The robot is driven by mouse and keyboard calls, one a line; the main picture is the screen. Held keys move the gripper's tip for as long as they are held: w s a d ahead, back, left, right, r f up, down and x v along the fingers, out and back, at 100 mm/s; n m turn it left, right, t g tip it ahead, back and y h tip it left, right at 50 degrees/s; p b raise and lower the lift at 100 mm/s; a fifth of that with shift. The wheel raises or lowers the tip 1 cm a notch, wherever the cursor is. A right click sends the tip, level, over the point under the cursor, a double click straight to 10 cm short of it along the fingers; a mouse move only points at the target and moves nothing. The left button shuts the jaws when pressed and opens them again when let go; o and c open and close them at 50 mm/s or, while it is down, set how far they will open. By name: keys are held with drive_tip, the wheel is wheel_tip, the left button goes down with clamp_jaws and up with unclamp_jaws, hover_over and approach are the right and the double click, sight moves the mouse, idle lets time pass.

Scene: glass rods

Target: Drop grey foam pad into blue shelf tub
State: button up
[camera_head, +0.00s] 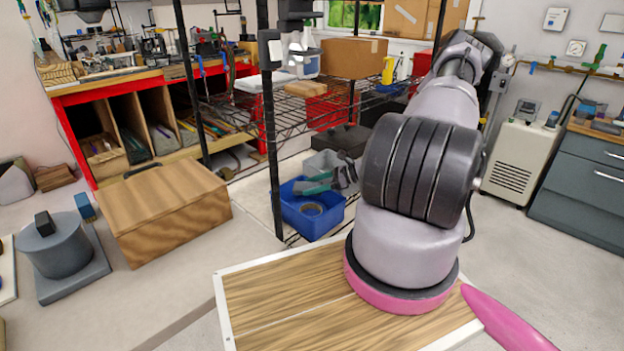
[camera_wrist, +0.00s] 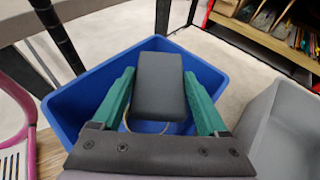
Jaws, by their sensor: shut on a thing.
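In the wrist view my gripper (camera_wrist: 159,76) has two green fingers, shut on the grey foam pad (camera_wrist: 158,92), a dark rounded block between them. The pad is held over the open blue shelf tub (camera_wrist: 75,112). A tan ring shows partly behind the pad, inside the tub. In the head view the blue tub (camera_head: 299,223) stands low by the black wire rack, with a ring-shaped roll (camera_head: 312,209) inside.
A grey bin (camera_wrist: 285,135) stands right beside the tub; it also shows behind it in the head view (camera_head: 322,160). Black rack posts (camera_head: 270,150) rise close by.

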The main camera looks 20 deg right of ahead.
drive_tip(key=shift+f, duration=0.45)
drive_tip(key=o, duration=1.2)
drive_tip(key=shift+s, duration=0.1)
drive_tip(key=v, duration=1)
drive_tip(key=shift+s+d+r, duration=0.15)
drive_tip(key=shift+d+r, duration=0.05)
drive_tip(key=shift+d, duration=0.1)
